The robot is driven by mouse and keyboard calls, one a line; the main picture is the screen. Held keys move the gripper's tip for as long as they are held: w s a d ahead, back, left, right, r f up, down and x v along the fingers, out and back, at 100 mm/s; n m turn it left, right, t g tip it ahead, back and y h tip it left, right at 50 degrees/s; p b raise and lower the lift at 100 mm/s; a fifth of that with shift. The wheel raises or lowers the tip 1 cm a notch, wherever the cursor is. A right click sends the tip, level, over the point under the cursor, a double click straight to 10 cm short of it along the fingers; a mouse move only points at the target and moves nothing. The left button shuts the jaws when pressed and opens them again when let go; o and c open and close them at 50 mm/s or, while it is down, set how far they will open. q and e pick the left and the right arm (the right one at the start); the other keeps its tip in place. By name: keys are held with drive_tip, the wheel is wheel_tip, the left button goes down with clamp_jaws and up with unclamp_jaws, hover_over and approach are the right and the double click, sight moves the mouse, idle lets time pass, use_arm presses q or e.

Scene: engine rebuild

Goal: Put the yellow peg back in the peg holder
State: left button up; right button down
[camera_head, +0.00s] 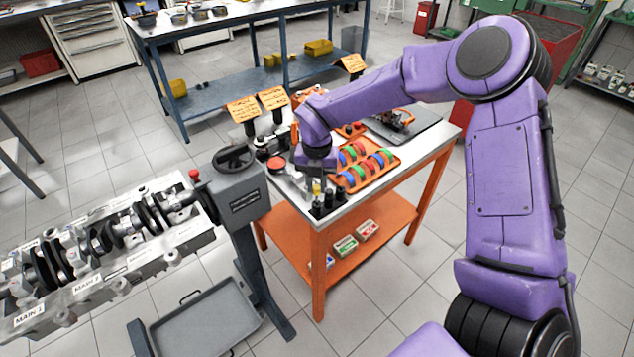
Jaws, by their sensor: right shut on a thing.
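The yellow peg (317,187) is a small yellow piece near the front left corner of the orange-framed cart. My right gripper (316,178) points down there from the end of my purple right arm and is shut on the peg. The gripper hides much of the peg. Several short black cylinders (328,199) stand just below and right of it at the cart's corner; they look like the peg holder. Whether the peg's lower end is in or above one of them I cannot tell. My left gripper is not in view.
An engine block (185,240) on a grey stand (240,200) is close on the left.

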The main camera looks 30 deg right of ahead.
sight(317, 194)
drive_tip(key=shift+f+b, duration=1.75)
drive_tip(key=shift+f, duration=0.4)
idle(0.9)
drive_tip(key=c, duration=1.2)
unclamp_jaws()
drive_tip(key=shift+r, duration=0.15)
drive_tip(key=shift+r+p, duration=1.15)
drive_tip(key=shift+r, duration=0.3)
drive_tip(key=o, duration=0.6)
drive_tip(key=shift+c, duration=0.2)
